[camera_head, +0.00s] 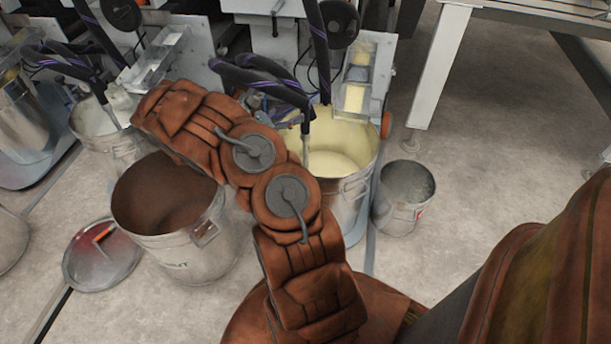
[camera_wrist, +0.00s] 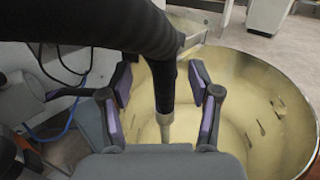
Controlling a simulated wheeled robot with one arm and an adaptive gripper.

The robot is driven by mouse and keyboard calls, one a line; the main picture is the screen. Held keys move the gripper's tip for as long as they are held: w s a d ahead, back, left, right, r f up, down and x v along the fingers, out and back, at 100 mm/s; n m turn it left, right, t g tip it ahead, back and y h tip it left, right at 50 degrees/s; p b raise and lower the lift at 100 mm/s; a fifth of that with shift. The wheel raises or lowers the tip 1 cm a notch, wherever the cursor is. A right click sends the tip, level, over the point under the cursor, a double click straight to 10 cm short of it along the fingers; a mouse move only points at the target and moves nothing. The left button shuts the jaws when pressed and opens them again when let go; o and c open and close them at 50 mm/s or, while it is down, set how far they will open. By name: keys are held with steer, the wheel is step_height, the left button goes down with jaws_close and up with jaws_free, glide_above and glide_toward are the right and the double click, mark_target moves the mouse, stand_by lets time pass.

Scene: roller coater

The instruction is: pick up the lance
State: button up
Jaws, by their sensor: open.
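The lance (camera_head: 305,122) is a dark tube with a pale metal lower end, joined to black hoses with purple stripes. It hangs down into a metal bucket of cream-yellow paint (camera_head: 358,190). In the wrist view the lance (camera_wrist: 164,88) stands between the two fingers of my gripper (camera_wrist: 160,82). The fingers have purple pads and are open, with a visible gap on each side of the lance. The lance's metal tip points down into the yellow bucket (camera_wrist: 272,68). In the head view my brown-covered arm hides part of this bucket, and I cannot make out my gripper there.
A bucket with brown contents (camera_head: 205,250) stands left of my arm. A small grey bucket (camera_head: 405,210) stands right of the yellow one. A round lid (camera_head: 100,262) lies on the floor. Machines with hoses fill the back. Open floor lies to the right.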

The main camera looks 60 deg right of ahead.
mark_target(301, 109)
steer(key=b+x, duration=0.1)
steer(key=x, duration=0.4)
steer(key=shift+s+a+r+b, duration=0.15)
steer(key=shift+b, duration=0.25)
steer(key=shift+c, duration=0.2)
jaws_close()
